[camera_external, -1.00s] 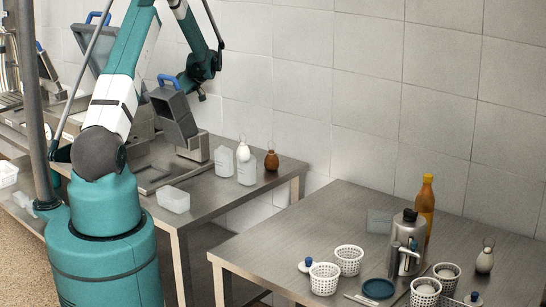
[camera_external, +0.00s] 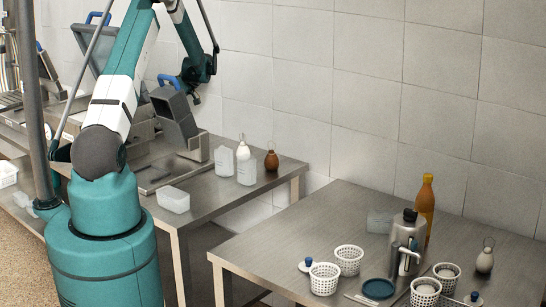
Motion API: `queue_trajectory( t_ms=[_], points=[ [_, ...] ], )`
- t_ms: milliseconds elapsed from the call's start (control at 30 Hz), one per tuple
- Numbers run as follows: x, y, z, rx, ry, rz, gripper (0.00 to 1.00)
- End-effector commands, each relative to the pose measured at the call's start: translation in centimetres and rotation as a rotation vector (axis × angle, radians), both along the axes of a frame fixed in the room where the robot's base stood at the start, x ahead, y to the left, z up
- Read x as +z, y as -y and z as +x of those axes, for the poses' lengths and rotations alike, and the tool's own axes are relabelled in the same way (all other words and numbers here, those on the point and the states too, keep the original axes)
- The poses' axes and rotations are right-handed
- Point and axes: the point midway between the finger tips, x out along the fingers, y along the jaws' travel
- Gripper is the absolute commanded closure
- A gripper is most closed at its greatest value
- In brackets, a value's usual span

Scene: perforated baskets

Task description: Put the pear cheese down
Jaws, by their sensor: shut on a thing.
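My gripper (camera_external: 196,96) is at the end of my raised arm, in front of the tiled wall, above the back of the left steel table. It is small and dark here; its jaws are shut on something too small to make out. A white pear cheese (camera_external: 242,151) with a loop on top stands on the left table, partly behind a pale bottle. A brown pear-shaped cheese (camera_external: 271,161) with a loop stands to its right. Another pale pear cheese (camera_external: 485,259) with a loop stands on the right table (camera_external: 290,237). My gripper is well apart from all three.
Two pale bottles (camera_external: 224,162) and a clear tub (camera_external: 174,199) share the left table with a grey machine (camera_external: 176,118). The right table holds white perforated baskets (camera_external: 349,260), a steel canister (camera_external: 405,245), an amber bottle (camera_external: 425,207) and a dark round lid (camera_external: 378,289). Its left part is clear.

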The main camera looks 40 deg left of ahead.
Motion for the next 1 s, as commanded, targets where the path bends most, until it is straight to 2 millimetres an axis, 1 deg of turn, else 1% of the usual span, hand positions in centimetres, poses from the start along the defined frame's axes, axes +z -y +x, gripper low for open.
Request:
queue_trajectory(
  t_ms=[200,400,533,833,1000],
  points=[
    [-2.7,0.0,0.0,0.0,0.0,0.0,1.0],
    [-4.6,0.0,0.0,0.0,0.0,0.0,1.0],
    [-5.0,0.0,0.0,0.0,0.0,0.0,1.0],
    [-5.1,0.0,0.0,0.0,0.0,0.0,1.0],
    [-6.0,0.0,0.0,0.0,0.0,0.0,1.0]
  ],
)
